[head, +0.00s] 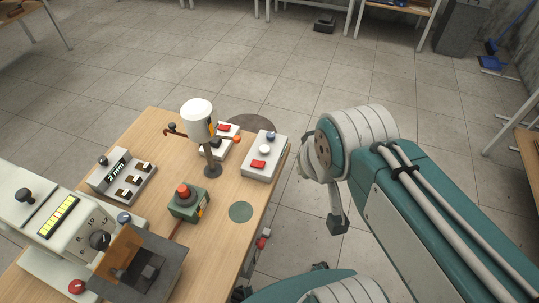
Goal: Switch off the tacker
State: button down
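No label that I can read marks the tacker. A pale machine (75,225) with a lit yellow bar display, a numbered dial and a black knob stands at the table's left front; its red knob (77,287) is at the bottom. A green box with a red push button (183,190) stands mid-table. A grey box (264,156) with red, white and blue controls is near the right edge. The dark end piece below my arm's joint, likely my gripper (338,222), hangs right of the table, apart from these things; its fingers cannot be made out.
A white-capped post (198,120) with side levers stands at the back of the wooden table (150,128). A box marked "2 mm" (122,176) with several small switches is at the left. A brown and dark metal fixture (140,268) is in front.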

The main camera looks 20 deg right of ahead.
aim_at(255, 163)
jog(key=i+l+u, duration=0.1)
jog(key=i+l, duration=0.55)
jog(key=l, duration=0.25)
jog(key=u, duration=0.05)
